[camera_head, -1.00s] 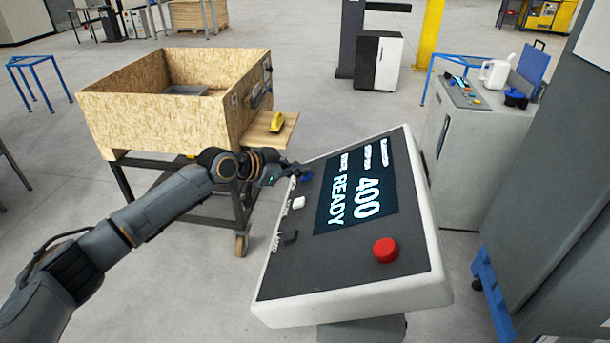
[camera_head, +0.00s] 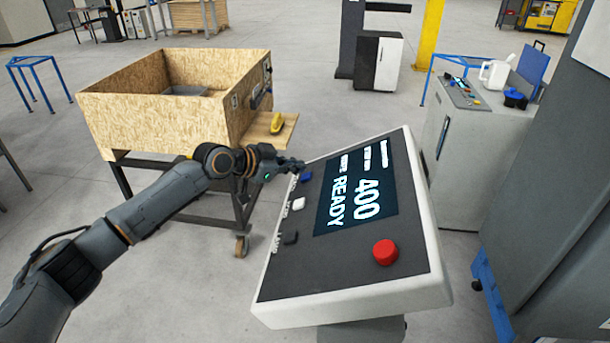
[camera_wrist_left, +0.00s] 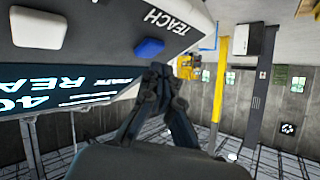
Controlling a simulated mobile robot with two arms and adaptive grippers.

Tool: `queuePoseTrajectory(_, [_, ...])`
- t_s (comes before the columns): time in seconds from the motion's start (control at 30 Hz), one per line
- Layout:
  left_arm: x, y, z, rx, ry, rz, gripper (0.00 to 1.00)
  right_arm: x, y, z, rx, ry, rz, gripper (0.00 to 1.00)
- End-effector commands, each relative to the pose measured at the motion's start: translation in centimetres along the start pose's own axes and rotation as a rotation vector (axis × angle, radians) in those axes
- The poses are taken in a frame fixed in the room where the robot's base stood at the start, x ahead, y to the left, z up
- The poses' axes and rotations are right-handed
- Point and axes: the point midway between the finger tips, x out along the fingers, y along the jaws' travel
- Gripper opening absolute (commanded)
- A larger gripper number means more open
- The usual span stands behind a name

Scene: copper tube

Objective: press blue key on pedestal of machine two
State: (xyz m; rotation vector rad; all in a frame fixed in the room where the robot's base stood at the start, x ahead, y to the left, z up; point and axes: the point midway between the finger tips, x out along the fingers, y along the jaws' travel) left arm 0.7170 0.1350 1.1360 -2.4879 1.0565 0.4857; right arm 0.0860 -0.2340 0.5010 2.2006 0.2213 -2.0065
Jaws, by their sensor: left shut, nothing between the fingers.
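The pedestal panel (camera_head: 330,290) is a tilted console with a white rim and a dark face. Its lit screen (camera_head: 358,192) reads "READY" and "400". The blue key (camera_head: 306,177) is near the panel's far left edge; in the left wrist view it (camera_wrist_left: 149,47) is beside the word "TEACH". My left gripper (camera_head: 297,164) is shut and empty, with its fingertips just beyond the blue key in the head view. In the left wrist view the fingertips (camera_wrist_left: 160,72) are close to the key; I cannot tell whether they touch it. My right gripper is not in view.
A white key (camera_head: 299,203) and a black key (camera_head: 290,237) line the same edge of the panel. A red button (camera_head: 386,252) is near the front right. A wooden crate (camera_head: 160,125) on a wheeled stand is behind my left arm. A grey cabinet (camera_head: 470,150) stands to the right.

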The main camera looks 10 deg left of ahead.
Motion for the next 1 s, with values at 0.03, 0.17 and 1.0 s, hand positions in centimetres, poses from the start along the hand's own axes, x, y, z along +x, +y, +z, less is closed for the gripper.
queuePoseTrajectory(0.03, [0.0, 0.0, 0.0, 0.0, 0.0, 0.0, 0.0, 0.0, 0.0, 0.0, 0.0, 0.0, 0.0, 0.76])
queuePoseTrajectory(0.17, [0.0, 0.0, 0.0, 0.0, 0.001, -0.001, 0.0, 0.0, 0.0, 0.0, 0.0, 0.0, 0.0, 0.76])
queuePoseTrajectory(1.0, [-3.5, -2.6, -2.6, 0.001, 0.001, -0.001, 0.0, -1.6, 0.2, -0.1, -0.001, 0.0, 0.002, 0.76])
